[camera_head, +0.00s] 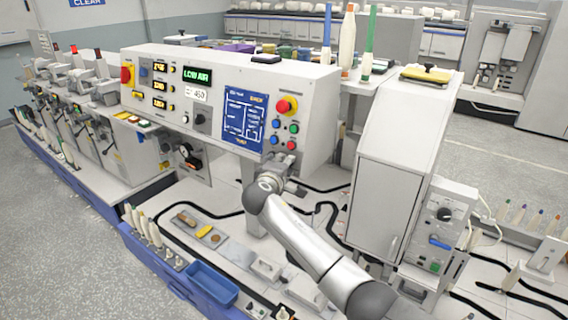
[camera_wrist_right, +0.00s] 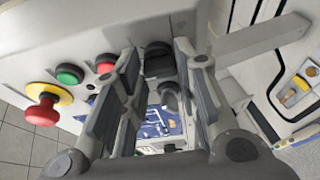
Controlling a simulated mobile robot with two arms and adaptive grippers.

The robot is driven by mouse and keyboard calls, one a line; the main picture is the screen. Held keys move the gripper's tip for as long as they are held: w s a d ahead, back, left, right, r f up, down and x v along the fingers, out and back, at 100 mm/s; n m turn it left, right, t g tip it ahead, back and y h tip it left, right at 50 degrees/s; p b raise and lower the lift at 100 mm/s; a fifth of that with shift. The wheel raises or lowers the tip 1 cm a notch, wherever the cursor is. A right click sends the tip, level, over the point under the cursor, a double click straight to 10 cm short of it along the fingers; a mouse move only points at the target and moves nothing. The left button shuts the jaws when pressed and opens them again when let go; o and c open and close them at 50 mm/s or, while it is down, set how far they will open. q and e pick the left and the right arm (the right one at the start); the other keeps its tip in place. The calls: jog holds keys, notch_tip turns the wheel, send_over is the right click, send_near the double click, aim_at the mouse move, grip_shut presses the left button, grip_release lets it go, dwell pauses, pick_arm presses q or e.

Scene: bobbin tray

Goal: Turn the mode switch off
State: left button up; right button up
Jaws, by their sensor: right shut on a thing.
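The mode switch, a black rotary knob (camera_wrist_right: 158,62), shows in the right wrist view between the fingers on the pale panel face. My right gripper (camera_wrist_right: 156,88) has one finger on each side of the knob and is shut on it. In the head view my right gripper (camera_head: 277,178) is at the lower right edge of the control console (camera_head: 222,95), under its buttons, and hides the knob. Which way the knob is turned I cannot tell. My left gripper is not in view.
A red emergency stop (camera_head: 287,105) and several coloured buttons sit just above the gripper. A grey cabinet (camera_head: 400,160) stands close on the right of my arm. Below lie a blue bin (camera_head: 212,283) and a row of bobbins (camera_head: 146,228).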

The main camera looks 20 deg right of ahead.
jog(key=o, duration=1)
jog(key=v, duration=1.2)
